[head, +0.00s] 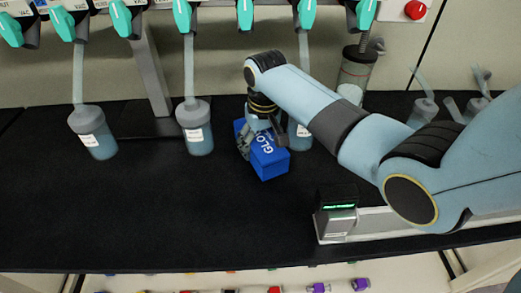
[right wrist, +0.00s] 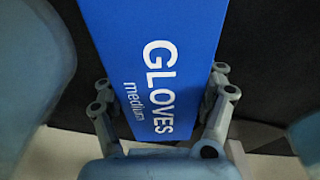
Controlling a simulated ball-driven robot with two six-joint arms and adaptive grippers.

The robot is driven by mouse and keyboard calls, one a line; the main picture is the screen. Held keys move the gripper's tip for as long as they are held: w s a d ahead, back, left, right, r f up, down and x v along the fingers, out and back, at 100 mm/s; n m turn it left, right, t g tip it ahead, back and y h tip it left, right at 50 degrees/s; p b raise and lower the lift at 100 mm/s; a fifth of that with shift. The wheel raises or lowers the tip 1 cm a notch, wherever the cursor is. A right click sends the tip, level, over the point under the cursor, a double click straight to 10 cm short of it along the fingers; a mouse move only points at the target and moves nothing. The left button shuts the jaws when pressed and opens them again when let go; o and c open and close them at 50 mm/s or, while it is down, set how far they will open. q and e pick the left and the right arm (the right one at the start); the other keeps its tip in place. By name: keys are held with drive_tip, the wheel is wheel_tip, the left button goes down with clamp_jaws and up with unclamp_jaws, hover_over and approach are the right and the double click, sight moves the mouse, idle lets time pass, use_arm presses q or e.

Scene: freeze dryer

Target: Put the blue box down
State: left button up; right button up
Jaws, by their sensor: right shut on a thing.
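The blue box (head: 268,160), printed "GLOVES medium", is over the black bench top (head: 150,225) near the middle of the head view. My right gripper (head: 256,135) comes at it from above and behind and is shut on it. In the right wrist view the box (right wrist: 155,45) lies between the two fingers of the gripper (right wrist: 162,92), one on each side. I cannot tell whether the box touches the bench or hangs just above it. My left gripper is not in view.
Flasks with blue contents (head: 95,140) (head: 195,135) hang along the back under teal valves; another (head: 299,138) is close behind the box. A grey device with a green display (head: 337,213) stands right of the box. The bench's left and front are clear.

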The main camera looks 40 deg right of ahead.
drive_tip(key=shift+s+a+f, duration=0.1)
drive_tip(key=shift+f, duration=1.15)
drive_tip(key=shift+f, duration=0.1)
drive_tip(key=o, duration=1.4)
